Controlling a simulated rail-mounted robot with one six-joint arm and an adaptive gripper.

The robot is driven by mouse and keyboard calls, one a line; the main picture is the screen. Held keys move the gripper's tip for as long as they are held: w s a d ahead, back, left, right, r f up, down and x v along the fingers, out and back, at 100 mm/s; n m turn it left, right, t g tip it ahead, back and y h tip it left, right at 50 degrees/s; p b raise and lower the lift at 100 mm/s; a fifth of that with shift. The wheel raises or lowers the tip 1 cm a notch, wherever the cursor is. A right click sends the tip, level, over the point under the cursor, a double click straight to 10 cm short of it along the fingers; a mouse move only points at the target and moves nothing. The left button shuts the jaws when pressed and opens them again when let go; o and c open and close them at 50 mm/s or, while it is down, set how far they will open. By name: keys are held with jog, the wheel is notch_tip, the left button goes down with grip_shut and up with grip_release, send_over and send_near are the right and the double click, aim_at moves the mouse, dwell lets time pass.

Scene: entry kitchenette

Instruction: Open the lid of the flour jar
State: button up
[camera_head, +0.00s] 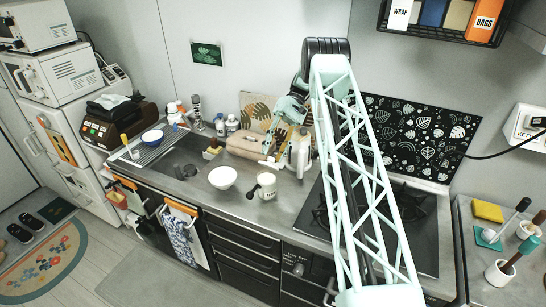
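A small white jar (267,187) with a dark mark on its side stands on the steel counter (238,205), near the front edge. It may be the flour jar, but I cannot read any label. Its top looks pale, and I cannot tell whether a lid is on. My mint-green arm reaches over the counter from the right. My gripper (270,161) hangs just behind and above the white jar, apparently apart from it. Its fingers are too small to tell whether they are open or shut.
A white bowl (222,177) stands left of the jar, with the sink (180,172) beyond. A beige bread bin (247,145) and white bottles (304,153) stand behind. The cooktop (410,225) is to the right. A strip of counter between bowl and jar is clear.

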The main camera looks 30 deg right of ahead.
notch_tip(320, 180, up, 8)
jog(key=shift+f, duration=0.25)
dwell(0.4)
